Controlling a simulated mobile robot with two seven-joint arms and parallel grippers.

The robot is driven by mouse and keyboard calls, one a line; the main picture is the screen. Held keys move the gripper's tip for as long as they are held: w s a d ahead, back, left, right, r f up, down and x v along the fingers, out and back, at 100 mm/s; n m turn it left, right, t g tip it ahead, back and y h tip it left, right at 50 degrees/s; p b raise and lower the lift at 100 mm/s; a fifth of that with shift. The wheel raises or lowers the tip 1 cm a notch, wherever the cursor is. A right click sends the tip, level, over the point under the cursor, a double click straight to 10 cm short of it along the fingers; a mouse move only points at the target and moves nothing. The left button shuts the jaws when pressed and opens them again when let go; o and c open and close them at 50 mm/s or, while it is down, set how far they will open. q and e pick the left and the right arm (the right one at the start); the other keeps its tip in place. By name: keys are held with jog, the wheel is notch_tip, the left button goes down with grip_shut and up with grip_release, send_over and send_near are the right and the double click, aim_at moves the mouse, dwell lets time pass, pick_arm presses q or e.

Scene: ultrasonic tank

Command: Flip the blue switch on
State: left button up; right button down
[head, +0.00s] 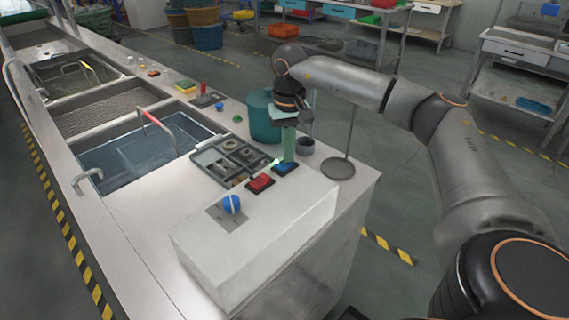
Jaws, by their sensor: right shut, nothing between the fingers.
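The blue switch (286,168) sits on top of the pale control box (255,240) near its back edge. Part of it is hidden behind my right gripper. My right gripper (288,160) is shut and empty, pointing down with its green-tinted fingers right at the blue switch; whether they touch it I cannot tell. A red switch (260,183) sits just left of the blue one. A round blue knob (232,204) is on a grey plate farther left on the box. My left gripper is not in view.
A grey divided tray (231,160) with small parts lies behind the box. A teal bin (263,118) and a small grey cup (305,146) stand beside it. Sunken tanks (140,150) with a red-handled basket lie to the left. The counter's front left is clear.

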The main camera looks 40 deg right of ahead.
notch_tip(320, 180, up, 7)
jog(key=p, duration=0.6)
jog(key=shift+p, duration=0.3)
dwell(0.4)
